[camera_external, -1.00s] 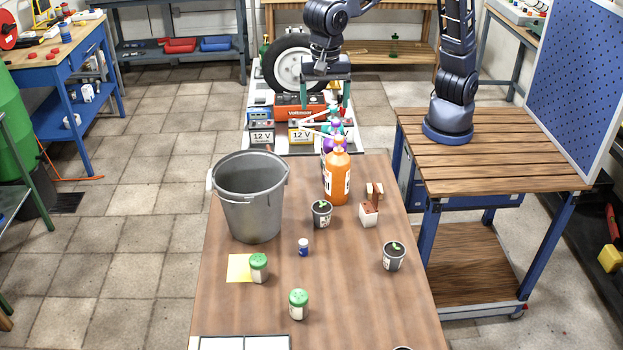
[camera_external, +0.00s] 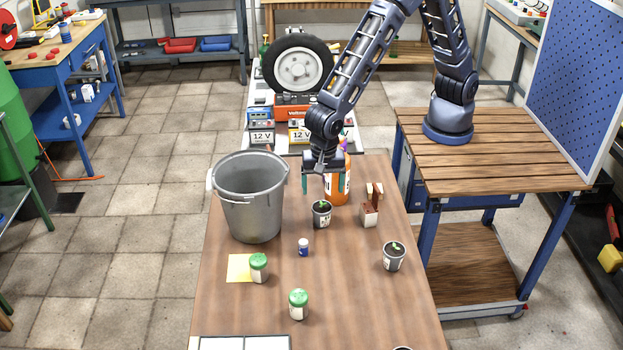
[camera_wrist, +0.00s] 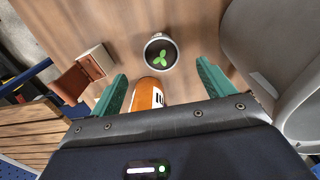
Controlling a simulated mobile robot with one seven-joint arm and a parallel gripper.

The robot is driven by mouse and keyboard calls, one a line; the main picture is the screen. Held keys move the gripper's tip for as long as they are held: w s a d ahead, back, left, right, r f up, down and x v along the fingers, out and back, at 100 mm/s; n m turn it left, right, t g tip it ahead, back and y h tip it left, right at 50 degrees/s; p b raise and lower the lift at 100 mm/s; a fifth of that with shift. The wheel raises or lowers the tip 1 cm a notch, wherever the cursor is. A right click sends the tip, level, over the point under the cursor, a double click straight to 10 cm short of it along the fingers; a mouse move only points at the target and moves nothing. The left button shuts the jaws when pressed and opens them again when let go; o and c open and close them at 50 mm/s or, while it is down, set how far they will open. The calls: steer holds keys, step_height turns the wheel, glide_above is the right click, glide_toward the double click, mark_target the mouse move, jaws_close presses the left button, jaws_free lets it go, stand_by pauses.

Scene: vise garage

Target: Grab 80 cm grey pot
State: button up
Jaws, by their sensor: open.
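A small dark grey pot (camera_external: 321,215) with a green seedling and a white label stands upright on the wooden table. It also shows from above in the wrist view (camera_wrist: 147,61), just beyond my fingertips. A second such pot (camera_external: 393,258) stands further right and nearer the camera. The label text is too small to read. My gripper (camera_external: 323,188) points down, open and empty, above and slightly behind the first pot. An orange bottle (camera_external: 341,190) stands behind my gripper, partly hidden by it; in the wrist view it shows between the teal fingers (camera_wrist: 162,78).
A large grey bucket (camera_external: 252,205) stands left of my gripper. A white block with brown pieces (camera_external: 369,213) is close on the right. A blue-white small bottle (camera_external: 303,246) and green-lidded jars (camera_external: 259,268) stand nearer the camera. Another pot rim (camera_external: 403,348) shows at the bottom edge.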

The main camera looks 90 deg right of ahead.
mark_target(322, 208)
steer(key=f, duration=0.9)
steer(key=shift+w+d+f, duration=0.1)
steer(key=shift+d+f, duration=0.15)
steer(key=shift+f, duration=0.1)
steer(key=c, duration=1.1)
